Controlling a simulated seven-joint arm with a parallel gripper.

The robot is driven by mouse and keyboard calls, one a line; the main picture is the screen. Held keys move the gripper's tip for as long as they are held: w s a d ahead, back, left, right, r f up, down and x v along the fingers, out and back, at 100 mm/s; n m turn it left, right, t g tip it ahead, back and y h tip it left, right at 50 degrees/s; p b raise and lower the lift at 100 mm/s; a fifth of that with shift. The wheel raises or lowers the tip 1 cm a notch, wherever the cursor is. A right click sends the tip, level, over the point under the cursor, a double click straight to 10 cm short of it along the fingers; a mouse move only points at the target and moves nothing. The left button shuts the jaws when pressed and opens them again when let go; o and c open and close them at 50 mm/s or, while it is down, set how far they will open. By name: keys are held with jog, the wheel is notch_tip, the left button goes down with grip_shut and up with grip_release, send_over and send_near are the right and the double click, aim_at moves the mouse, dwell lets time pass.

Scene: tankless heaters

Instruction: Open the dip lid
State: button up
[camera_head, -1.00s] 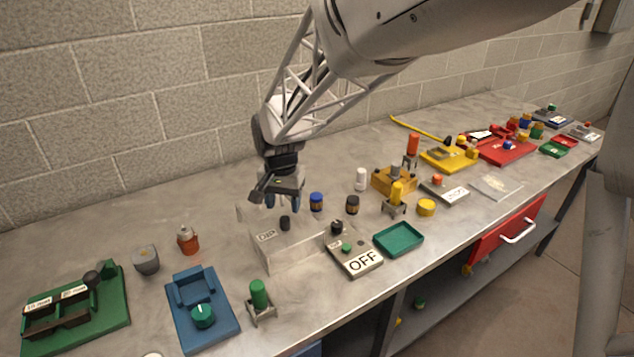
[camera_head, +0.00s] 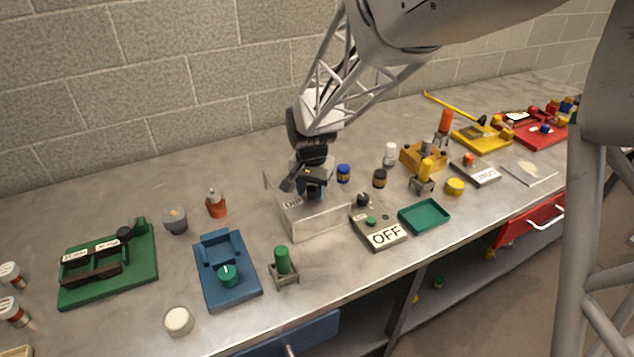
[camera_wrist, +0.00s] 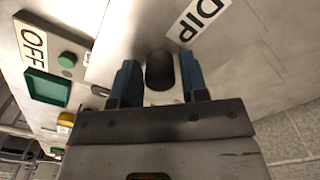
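The dip box is a pale metal box (camera_head: 322,220) near the middle of the bench, with a DIP label on its top lid (camera_head: 292,203). In the wrist view the lid (camera_wrist: 235,75) fills much of the picture, with its DIP label (camera_wrist: 198,20) beside a dark upright knob (camera_wrist: 160,70). My gripper (camera_head: 312,195) is over the lid, pointing down. In the wrist view my gripper (camera_wrist: 160,83) has its two blue fingers apart on either side of the knob, with gaps visible. In the head view the knob is hidden behind my gripper.
An OFF switch box (camera_head: 380,232) and a green tray (camera_head: 424,216) stand to the right. A blue stand (camera_head: 226,270) and a green cylinder on a holder (camera_head: 283,262) are at front left. Small jars (camera_head: 343,173) stand close behind the box. The block wall is behind.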

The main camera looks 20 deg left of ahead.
grip_shut()
jog(key=w+a, duration=0.8)
jog(key=shift+o, duration=1.6)
grip_release()
jog(key=shift+r, duration=0.2)
notch_tip(320, 180, up, 8)
jog(key=shift+f, duration=0.25)
